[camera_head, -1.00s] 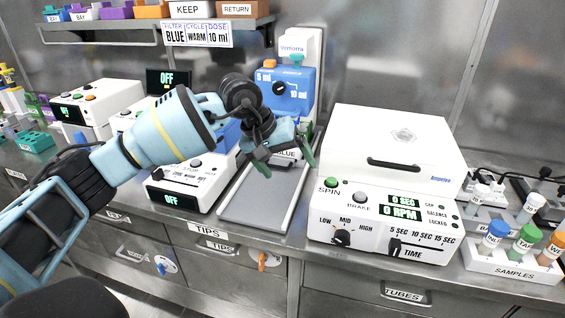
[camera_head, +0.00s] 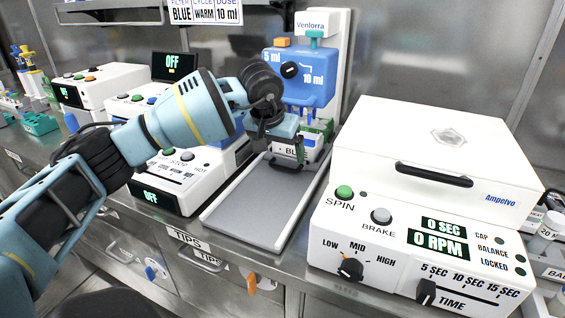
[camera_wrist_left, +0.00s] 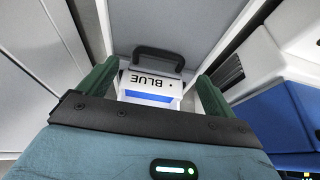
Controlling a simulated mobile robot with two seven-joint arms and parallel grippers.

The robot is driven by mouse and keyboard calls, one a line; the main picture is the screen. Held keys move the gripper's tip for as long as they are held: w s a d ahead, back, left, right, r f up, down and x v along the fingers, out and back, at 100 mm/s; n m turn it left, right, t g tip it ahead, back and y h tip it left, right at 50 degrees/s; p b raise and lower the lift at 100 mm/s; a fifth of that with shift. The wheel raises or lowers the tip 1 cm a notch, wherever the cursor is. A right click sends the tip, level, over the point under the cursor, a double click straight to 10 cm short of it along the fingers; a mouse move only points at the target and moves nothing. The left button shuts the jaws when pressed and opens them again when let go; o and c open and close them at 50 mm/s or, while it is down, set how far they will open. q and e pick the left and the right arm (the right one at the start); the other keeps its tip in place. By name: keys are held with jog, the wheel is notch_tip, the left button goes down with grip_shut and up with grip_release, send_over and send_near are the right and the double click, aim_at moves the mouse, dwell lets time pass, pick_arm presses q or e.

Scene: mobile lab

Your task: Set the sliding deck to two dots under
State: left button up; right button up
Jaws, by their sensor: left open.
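A blue and white dispenser (camera_head: 300,78) stands at the back, with a long grey track (camera_head: 245,215) running forward from under it. A white block labelled BLUE (camera_wrist_left: 150,88) with a dark handle (camera_wrist_left: 158,57) sits at the far end of the track; which part is the sliding deck I cannot tell for sure. One small dark mark shows beside the BLUE label in the left wrist view; no row of dots is readable. My left gripper (camera_head: 285,146) is open at the block, and its green fingers stand to either side of it in the left wrist view (camera_wrist_left: 152,92). My arm hides part of the block.
A white centrifuge (camera_head: 420,200) with knobs and displays stands close to the right of the track. A white box with an OFF display (camera_head: 180,182) stands close to the left. A drawer labelled TIPS (camera_head: 205,258) lies below the bench edge.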

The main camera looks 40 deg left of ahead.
aim_at(283, 167)
pick_arm(q)
jog(key=shift+x, duration=2.7)
jog(key=shift+d, duration=0.1)
jog(key=shift+c, duration=0.4)
